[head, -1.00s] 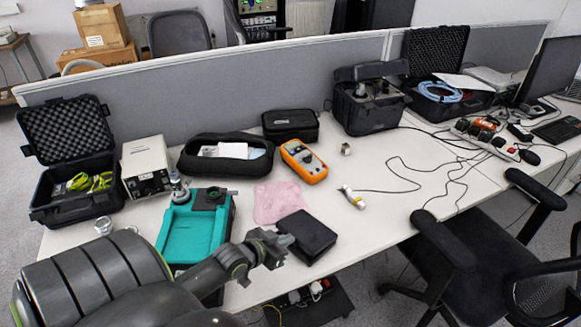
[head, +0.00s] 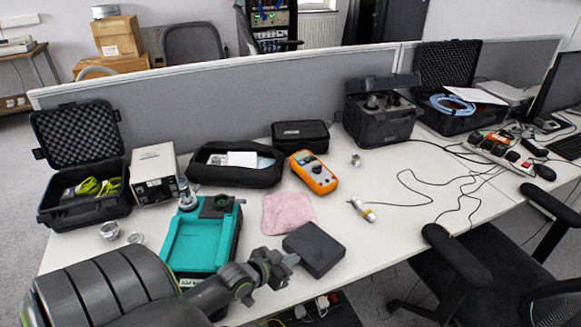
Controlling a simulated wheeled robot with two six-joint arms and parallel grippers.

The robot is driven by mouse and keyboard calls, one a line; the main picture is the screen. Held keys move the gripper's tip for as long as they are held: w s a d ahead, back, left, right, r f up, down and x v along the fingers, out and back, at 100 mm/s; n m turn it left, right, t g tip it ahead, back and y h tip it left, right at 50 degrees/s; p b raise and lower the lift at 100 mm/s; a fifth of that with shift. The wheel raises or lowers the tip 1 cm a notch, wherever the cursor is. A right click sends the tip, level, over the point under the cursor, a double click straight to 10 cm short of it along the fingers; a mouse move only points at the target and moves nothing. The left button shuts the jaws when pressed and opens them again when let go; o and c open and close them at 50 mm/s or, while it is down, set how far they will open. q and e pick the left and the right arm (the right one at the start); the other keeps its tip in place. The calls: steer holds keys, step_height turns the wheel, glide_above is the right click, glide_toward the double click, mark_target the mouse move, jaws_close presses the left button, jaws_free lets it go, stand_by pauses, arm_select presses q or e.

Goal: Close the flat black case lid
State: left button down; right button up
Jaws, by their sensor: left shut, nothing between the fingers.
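The flat black case (head: 314,249) lies near the front edge of the white table, right of the teal tray device. Its top looks flat and level, with no raised lid visible. I cannot tell whether it is latched. My left gripper (head: 291,262) is shut and empty at the case's left front side, very close to it or touching; the exact contact is unclear. My right gripper is not in view.
A pink cloth (head: 289,213) lies behind the case, and an orange multimeter (head: 314,173) lies farther back. The teal device (head: 196,245) stands left of the gripper. A white-and-yellow probe (head: 363,210) with a cable lies to the right. Table right of the case is mostly clear.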

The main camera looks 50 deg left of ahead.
arm_select(q)
step_height(320, 180, up, 10)
steer(key=p, duration=0.2)
stand_by(0.4)
